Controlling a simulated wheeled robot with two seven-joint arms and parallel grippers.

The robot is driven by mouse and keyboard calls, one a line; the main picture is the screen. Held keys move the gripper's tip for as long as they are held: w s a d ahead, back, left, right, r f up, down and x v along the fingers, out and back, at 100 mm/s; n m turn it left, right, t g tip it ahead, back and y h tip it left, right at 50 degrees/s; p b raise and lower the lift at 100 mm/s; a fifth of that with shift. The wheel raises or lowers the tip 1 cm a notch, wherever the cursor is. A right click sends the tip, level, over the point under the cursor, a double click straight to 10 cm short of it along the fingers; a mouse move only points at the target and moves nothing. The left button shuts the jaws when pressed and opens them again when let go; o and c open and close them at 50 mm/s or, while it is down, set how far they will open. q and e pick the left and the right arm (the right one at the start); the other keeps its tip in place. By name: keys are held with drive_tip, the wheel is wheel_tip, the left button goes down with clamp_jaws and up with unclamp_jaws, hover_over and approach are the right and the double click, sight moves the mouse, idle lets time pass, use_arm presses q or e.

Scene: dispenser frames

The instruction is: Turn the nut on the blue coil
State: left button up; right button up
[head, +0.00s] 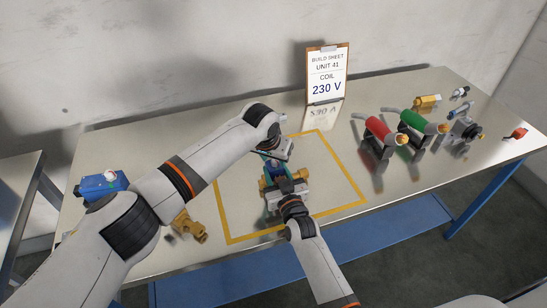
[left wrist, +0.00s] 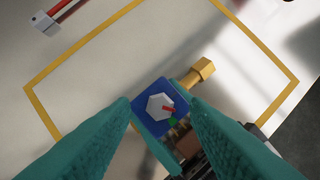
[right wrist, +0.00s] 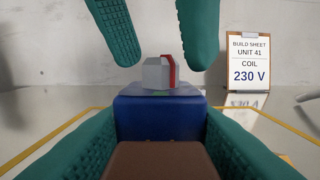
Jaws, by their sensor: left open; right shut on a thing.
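The blue coil (head: 275,167) stands on a brass valve body (head: 264,183) inside the yellow outline; its blue top shows in the left wrist view (left wrist: 143,123). A grey hex nut (left wrist: 157,107) with a red stripe sits on top, also in the right wrist view (right wrist: 155,74). My left gripper (head: 275,157) points down over it. Its teal fingers (left wrist: 160,103) are open on either side of the nut, with gaps, their tips near nut height. My right gripper (right wrist: 160,130) is shut on the blue coil from the front, a brown block (right wrist: 160,160) between its fingers.
A build sheet (head: 327,75) reading "COIL 230 V" stands behind. Red (head: 379,132) and green (head: 418,122) coils are on the right, with several small parts beyond. A blue box (head: 100,184) and a brass part (head: 188,226) lie left, near my left arm.

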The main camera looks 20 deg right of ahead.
use_arm(q)
drive_tip(key=shift+w+d+f, duration=0.1)
drive_tip(key=shift+w+f, duration=0.05)
drive_tip(key=shift+f, duration=0.2)
clamp_jaws()
drive_tip(key=shift+d+n+t+y, duration=0.1)
drive_tip(key=shift+n+t+y, duration=0.3)
drive_tip(key=shift+n, duration=1.2)
unclamp_jaws()
